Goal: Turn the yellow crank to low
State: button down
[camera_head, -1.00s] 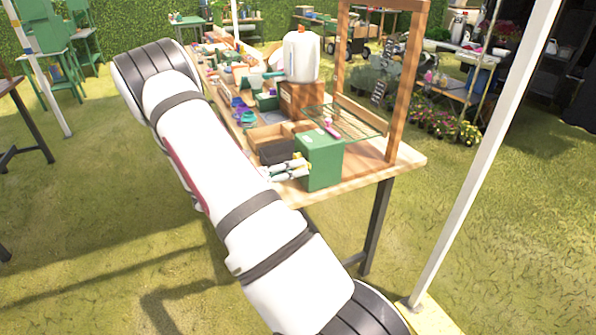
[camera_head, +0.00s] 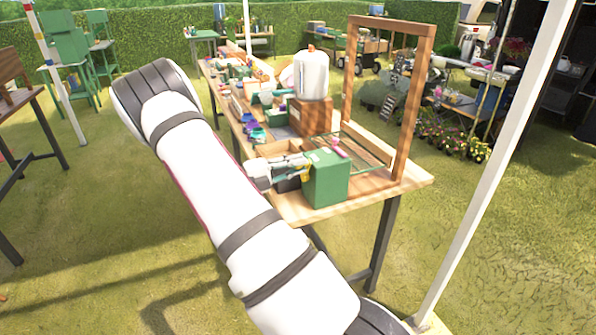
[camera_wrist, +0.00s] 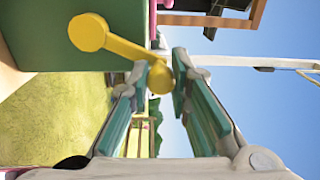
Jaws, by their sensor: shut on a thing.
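The yellow crank (camera_wrist: 120,46) is mounted on the side of a green box (camera_wrist: 70,35). In the wrist view its round hub is at the upper left, and its arm slants down and right to a round knob. My gripper (camera_wrist: 159,74) is shut on that knob, with the green-padded fingertips on either side of it. In the head view my gripper (camera_head: 292,170) reaches the left side of the green box (camera_head: 326,180), and only a little of the yellow crank (camera_head: 306,172) shows there. No low mark is readable.
The box stands near the front end of a wooden table (camera_head: 385,192). A white pole (camera_head: 490,170) rises at the right. Grass left of the table is open.

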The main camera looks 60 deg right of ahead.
jog(key=shift+w+d+r+n, duration=0.15)
jog(key=shift+w+r+n, duration=0.15)
jog(key=shift+n, duration=0.3)
jog(key=shift+w, duration=0.1)
jog(key=c, duration=1.5)
grip_release()
jog(key=shift+o, duration=0.2)
jog(key=shift+f, duration=0.1)
jog(key=v, duration=1.2)
